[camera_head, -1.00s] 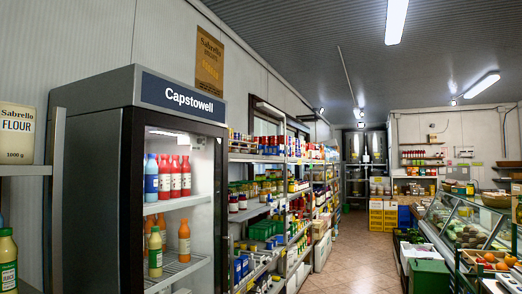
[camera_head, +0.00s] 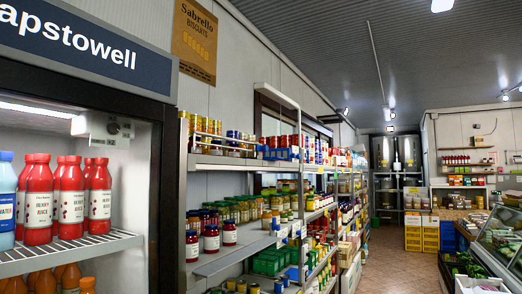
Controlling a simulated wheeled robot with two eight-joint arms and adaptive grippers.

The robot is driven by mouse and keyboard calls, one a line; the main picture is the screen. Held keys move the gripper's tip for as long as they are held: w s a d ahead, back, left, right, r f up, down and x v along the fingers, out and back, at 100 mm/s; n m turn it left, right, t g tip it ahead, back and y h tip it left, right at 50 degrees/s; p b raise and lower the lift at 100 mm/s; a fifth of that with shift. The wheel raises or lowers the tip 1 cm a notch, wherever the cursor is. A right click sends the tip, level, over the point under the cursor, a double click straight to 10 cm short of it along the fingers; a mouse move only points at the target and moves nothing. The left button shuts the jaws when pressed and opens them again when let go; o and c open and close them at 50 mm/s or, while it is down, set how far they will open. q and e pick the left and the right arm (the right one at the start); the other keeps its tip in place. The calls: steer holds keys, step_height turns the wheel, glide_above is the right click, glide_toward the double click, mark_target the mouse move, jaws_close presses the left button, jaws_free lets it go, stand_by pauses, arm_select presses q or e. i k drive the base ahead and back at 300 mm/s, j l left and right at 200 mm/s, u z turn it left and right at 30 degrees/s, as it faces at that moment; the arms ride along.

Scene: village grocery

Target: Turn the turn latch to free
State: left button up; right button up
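A small white box with a round grey knob (camera_head: 114,128) is fixed inside the fridge, high on its right side. I cannot tell whether this knob is the turn latch or how it is set, and nothing else that is clearly a latch shows. The fridge (camera_head: 168,200) stands close on the left, with "Capstowell" partly cut off on its dark header. Its glass front edge and any handle are hard to make out. Neither of my grippers is in view.
Red juice bottles (camera_head: 71,190) and a blue-capped water bottle (camera_head: 7,200) stand on the fridge shelf. Wall shelves (camera_head: 215,162) with jars and cans run along the left. The tiled aisle (camera_head: 390,260) is open, with a glass counter (camera_head: 505,235) at right.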

mark_target(265, 148)
steer(key=i+l, duration=0.4)
steer(key=i, duration=0.15)
steer(key=i+l+z, duration=0.1)
steer(key=i+l, duration=0.25)
steer(key=i, duration=0.25)
